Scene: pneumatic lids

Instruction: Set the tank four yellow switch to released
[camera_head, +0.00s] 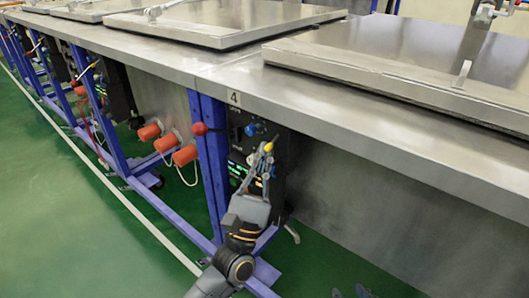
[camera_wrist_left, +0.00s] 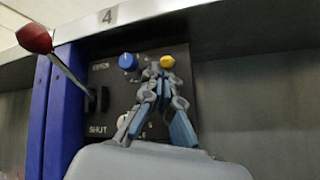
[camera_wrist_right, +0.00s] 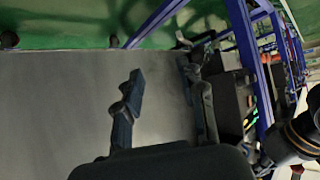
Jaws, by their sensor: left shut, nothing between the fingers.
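The tank four panel (camera_wrist_left: 100,68) is dark and sits under the bench edge below a label reading 4. Its yellow switch (camera_wrist_left: 167,61) is a small round knob at the upper right. It also shows in the head view (camera_head: 268,147). My left gripper (camera_wrist_left: 158,70) is shut and empty, its fingertips right at the lower left of the yellow switch. Whether they touch it I cannot tell. The left gripper also shows in the head view (camera_head: 263,158). The switch's setting cannot be read. My right gripper (camera_wrist_right: 160,85) is open and empty, over a grey surface.
A blue knob (camera_wrist_left: 128,61) is left of the yellow switch. A red-ended lever (camera_wrist_left: 33,39) sticks out at the panel's left, beside a blue post (camera_wrist_left: 62,115). Orange fittings (camera_head: 150,131) hang further left. The steel bench edge (camera_head: 330,120) overhangs the panel.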

